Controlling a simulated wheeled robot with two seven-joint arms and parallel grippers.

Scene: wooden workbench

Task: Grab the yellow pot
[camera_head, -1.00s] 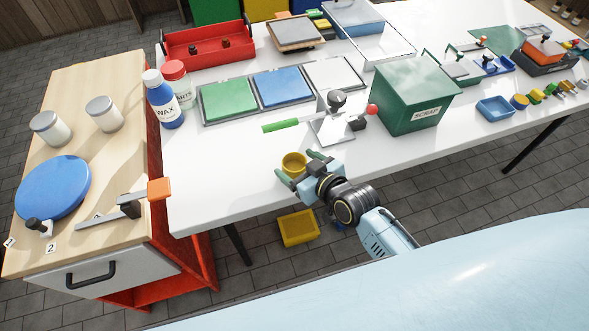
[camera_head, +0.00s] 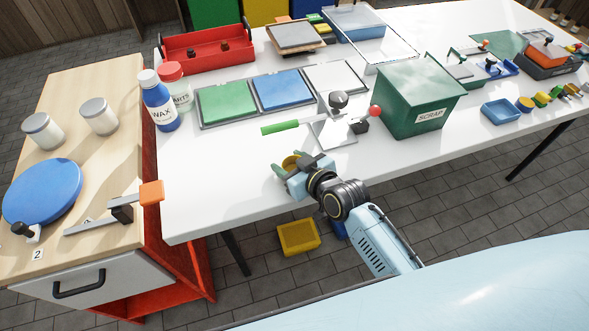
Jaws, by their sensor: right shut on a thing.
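The yellow pot (camera_head: 290,161) is a small round cup near the front edge of the white table. My right gripper (camera_head: 290,164) is around it and shut on it. The gripper and wrist hide most of the pot, so only part of its upper side shows. I cannot tell whether it touches the table. My left gripper is not in view.
A green-handled press (camera_head: 334,125) stands just behind the gripper. The green scrap bin (camera_head: 402,112) is to its right. Green, blue and white panels lie behind. The white table (camera_head: 215,185) is clear to the left. A yellow bin (camera_head: 298,237) is on the floor below.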

